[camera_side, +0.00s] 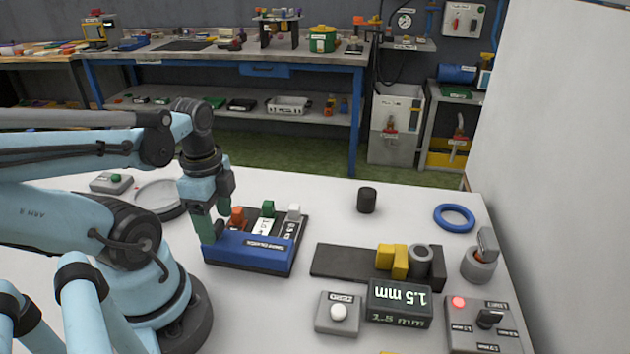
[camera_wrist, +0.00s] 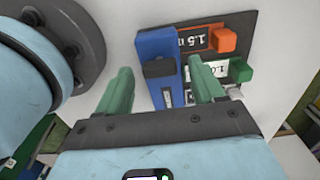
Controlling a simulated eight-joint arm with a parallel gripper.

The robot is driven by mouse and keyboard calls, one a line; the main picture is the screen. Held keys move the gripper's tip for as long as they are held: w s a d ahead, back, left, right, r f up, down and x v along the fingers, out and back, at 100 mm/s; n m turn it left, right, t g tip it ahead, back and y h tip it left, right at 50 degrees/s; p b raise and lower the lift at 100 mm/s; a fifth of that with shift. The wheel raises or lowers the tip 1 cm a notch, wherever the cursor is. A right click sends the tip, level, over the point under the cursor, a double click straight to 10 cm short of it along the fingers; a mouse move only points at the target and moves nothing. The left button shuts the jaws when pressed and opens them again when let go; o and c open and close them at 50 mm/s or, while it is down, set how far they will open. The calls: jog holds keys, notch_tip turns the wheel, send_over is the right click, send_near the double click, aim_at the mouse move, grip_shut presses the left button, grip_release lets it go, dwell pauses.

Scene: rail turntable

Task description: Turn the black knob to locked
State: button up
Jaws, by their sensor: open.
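A blue bar (camera_side: 245,252) runs along the edge of a dark rack on the white table. A small black knob (camera_wrist: 158,68) sits on the blue bar in the wrist view; its label is not readable. My gripper (camera_wrist: 161,74) is open, with one green finger on each side of the knob and gaps visible. In the side view, my gripper (camera_side: 213,222) is low at the left end of the blue bar, and its fingers largely hide the knob. A second black knob (camera_side: 489,318) is on a grey selector box (camera_side: 465,335) with a red lamp at the lower right.
Orange (camera_side: 238,217), green (camera_side: 268,208) and white (camera_side: 294,212) tabs stand on the rack beside my gripper. A grey button box (camera_side: 325,312), a 1.5 mm display (camera_side: 400,300) and a blue ring (camera_side: 455,217) lie to the right.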

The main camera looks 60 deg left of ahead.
jog(key=shift+f, duration=0.3)
jog(key=c, duration=1.1)
jog(key=shift+o, duration=0.2)
